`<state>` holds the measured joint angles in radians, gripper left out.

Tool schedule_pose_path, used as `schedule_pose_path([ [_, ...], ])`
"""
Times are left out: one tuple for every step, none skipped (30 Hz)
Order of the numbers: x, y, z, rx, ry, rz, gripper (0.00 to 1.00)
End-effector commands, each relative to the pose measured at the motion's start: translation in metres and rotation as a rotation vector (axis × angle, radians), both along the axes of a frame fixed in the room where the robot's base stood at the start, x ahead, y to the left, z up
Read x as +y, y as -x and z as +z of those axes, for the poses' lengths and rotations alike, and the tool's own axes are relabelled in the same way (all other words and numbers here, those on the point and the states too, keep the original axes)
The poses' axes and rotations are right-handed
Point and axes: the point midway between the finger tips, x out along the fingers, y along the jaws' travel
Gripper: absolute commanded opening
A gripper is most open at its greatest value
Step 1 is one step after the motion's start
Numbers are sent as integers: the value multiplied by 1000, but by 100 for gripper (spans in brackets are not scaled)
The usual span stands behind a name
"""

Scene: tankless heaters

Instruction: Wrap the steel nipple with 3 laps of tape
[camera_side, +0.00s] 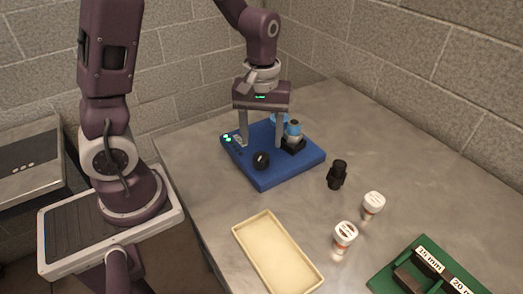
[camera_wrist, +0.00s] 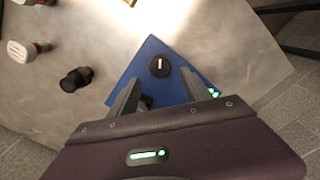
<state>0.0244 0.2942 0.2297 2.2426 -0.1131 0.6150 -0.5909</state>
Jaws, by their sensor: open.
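My gripper (camera_side: 262,146) is over the blue base (camera_side: 268,182), its two fingers apart and pointing down, with nothing visible between them. In the wrist view the open fingers (camera_wrist: 147,78) reach over the same blue base (camera_wrist: 148,47), near its black knob (camera_wrist: 160,66). A pale, metallic-looking piece with a blue top (camera_side: 294,130) stands in a black block on the base, just right of the right finger. I cannot tell for certain which part is the steel nipple or the tape.
A black cylindrical piece (camera_side: 337,175) and two white-lidded jars (camera_side: 374,203) (camera_side: 345,235) stand right of the base. A cream tray (camera_side: 241,248) lies in front. A green rack labelled 15 mm and 20 mm (camera_side: 378,283) is at front right. Block walls stand behind.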

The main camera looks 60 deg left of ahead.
Motion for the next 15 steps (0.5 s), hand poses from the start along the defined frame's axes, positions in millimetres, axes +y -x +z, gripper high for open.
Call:
schedule_pose_path([
  [0,2,-11,7,1,2,57],
  [0,2,-17,6,1,2,57],
  [0,2,-25,7,1,0,57],
  [0,2,-30,6,1,0,57],
  [0,2,-35,6,1,0,57],
  [0,2,-41,5,1,1,57],
  [0,1,-44,3,1,0,57],
  [0,2,-47,4,2,-1,57],
  [0,1,-49,2,1,-2,57],
  [0,1,-51,1,1,-2,57],
  [0,1,-51,1,1,-3,57],
  [0,1,-52,1,1,-3,57],
  [0,1,-52,1,1,-3,57],
  [0,1,-52,1,1,-3,57],
  [0,1,-52,-1,1,-3,57],
])
